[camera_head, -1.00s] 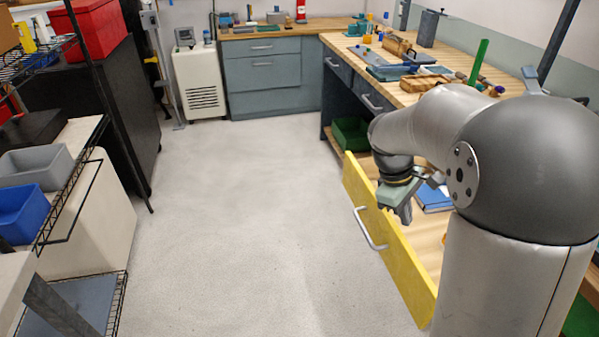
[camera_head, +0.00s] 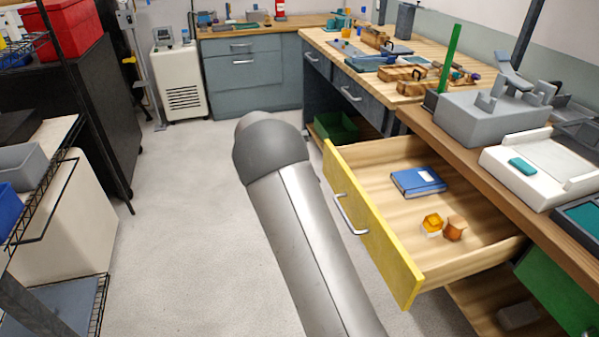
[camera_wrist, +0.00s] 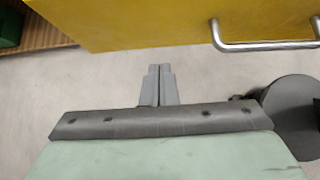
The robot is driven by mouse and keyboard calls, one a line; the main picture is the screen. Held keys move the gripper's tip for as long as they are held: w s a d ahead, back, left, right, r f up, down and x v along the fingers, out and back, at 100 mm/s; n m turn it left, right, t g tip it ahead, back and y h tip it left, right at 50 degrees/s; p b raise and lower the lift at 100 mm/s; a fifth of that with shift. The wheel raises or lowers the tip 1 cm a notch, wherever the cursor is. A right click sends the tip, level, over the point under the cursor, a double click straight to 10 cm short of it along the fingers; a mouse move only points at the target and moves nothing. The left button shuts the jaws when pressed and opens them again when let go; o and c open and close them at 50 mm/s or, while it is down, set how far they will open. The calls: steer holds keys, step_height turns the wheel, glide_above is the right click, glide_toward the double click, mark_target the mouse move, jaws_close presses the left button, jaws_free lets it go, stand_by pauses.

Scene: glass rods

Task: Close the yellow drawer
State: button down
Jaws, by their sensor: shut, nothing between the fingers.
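The yellow drawer (camera_head: 372,223) is pulled well out from the bench on the right in the head view. Its yellow front faces the aisle and carries a metal bar handle (camera_head: 348,214). In the wrist view the yellow front (camera_wrist: 150,22) and the handle (camera_wrist: 265,46) run along the top. My gripper (camera_wrist: 159,72) is shut and empty, over the floor on the outer side of the front, apart from it in the picture. In the head view my arm stands in the aisle left of the drawer and hides the gripper.
The open drawer holds a blue book (camera_head: 418,181), an orange-and-white item (camera_head: 432,224) and a brown piece (camera_head: 455,228). A green bin (camera_head: 336,128) sits on a shelf behind it. A wire rack (camera_head: 45,200) stands at the left. The aisle floor (camera_head: 190,220) is clear.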

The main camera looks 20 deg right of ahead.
mark_target(336, 182)
steer(key=d, duration=0.2)
steer(key=d+f, duration=0.1)
steer(key=d, duration=0.1)
steer(key=shift+d, duration=0.5)
steer(key=shift+d, duration=0.1)
